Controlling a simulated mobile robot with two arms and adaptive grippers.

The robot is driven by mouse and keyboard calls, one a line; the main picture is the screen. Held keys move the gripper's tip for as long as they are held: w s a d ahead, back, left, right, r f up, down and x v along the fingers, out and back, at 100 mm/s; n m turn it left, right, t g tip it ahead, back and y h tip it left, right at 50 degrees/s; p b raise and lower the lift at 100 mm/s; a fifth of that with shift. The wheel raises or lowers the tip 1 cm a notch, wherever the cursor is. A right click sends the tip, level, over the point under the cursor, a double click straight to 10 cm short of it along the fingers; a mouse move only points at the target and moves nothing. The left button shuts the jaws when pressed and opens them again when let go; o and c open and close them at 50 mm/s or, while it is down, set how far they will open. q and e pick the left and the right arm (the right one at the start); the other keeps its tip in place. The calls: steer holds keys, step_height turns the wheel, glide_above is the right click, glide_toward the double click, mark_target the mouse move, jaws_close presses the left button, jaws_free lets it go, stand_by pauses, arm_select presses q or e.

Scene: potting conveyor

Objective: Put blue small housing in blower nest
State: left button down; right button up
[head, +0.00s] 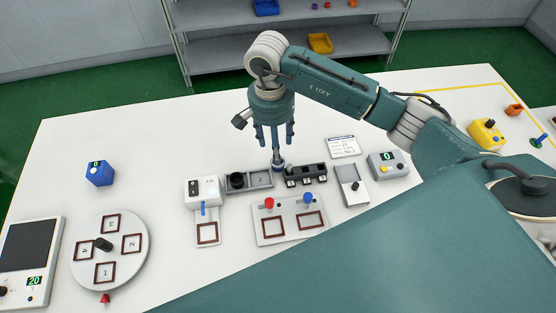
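My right gripper (275,140) points down over the middle of the table, above a row of small holders. A small dark-blue and pale piece (278,164) shows right under its fingers. I cannot tell whether it is gripped or stands in the row, nor whether it is the blue small housing. No other part in view is clearly that housing. The white unit (203,190) with a blue nozzle, apparently the blower, stands left of the row. Its empty-looking nest, a dark red square frame (207,233), lies in front of it. My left gripper is not in view.
A plate (280,232) with two square frames, a red knob and a blue knob lies right of the nest. A round dial (140,262) with numbered frames and a blue display box (99,175) stand left. Grey display unit (388,165) stands right. The table's back left is clear.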

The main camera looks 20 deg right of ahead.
steer(key=shift+s+f, duration=0.1)
steer(key=shift+f, duration=0.3)
steer(key=f+p, duration=0.2)
steer(key=f, duration=0.1)
steer(key=f+p, duration=0.1)
steer(key=shift+s+f, duration=0.3)
steer(key=shift+f, duration=0.1)
steer(key=shift+d+f, duration=0.15)
steer(key=shift+f, duration=0.2)
steer(key=c, duration=1)
steer(key=shift+r, duration=0.15)
